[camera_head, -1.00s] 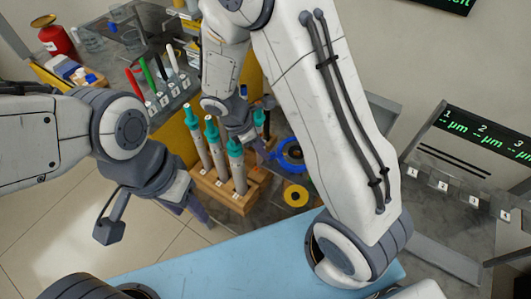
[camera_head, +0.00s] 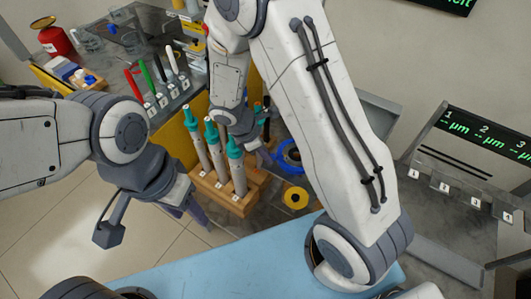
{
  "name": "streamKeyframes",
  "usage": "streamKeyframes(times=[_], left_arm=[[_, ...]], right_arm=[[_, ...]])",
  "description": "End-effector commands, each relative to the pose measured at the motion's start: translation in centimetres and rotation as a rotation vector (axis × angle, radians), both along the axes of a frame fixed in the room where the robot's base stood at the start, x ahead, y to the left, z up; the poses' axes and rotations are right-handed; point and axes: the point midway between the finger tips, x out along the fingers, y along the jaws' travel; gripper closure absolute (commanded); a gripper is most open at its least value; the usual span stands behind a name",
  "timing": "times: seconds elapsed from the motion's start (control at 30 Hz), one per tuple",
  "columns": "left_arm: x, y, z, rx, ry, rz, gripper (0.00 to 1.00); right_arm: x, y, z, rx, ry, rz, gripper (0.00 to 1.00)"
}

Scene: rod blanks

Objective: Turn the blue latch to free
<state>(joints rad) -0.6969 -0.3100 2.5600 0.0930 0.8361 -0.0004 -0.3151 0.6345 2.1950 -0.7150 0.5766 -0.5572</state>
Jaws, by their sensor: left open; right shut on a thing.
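The blue latch (camera_head: 290,156) is a blue ring-shaped part on the dark bench, partly covered by my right arm. My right gripper (camera_head: 264,150) comes down from the top beside the wooden rack. It is shut at the left side of the blue latch; its fingertips are small and partly hidden, so the exact grip is hard to see. My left gripper (camera_head: 186,207) is open and empty, low at the left, in front of the rack and clear of it.
A wooden rack (camera_head: 237,203) holds several teal-topped rods close to my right gripper. A yellow ring (camera_head: 295,197) lies in front of the latch. Several coloured pens (camera_head: 146,82) stand in a holder further back. A numbered gauge stand (camera_head: 462,183) is at the right.

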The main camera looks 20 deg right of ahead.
Motion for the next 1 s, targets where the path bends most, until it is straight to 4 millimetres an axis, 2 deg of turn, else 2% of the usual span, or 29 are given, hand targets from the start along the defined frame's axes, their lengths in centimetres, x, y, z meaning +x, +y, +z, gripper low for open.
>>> streamKeyframes(times=[0.27, 0.7, 1.0], left_arm=[[0.0, 0.0, 1.2, 0.0, 0.0, 0.0, 0.5], [0.0, 0.0, 4.0, 0.0, 0.0, 0.0, 0.5], [0.0, 0.0, 5.2, 0.0, 0.0, 0.0, 0.5]], right_arm=[[0.2, 0.0, 0.2, 0.0, 0.001, -0.103, 1.0], [0.6, -0.2, 0.3, -0.001, 0.0, -0.479, 1.0], [0.9, -0.4, 0.2, -0.002, 0.0, -0.713, 1.0]])
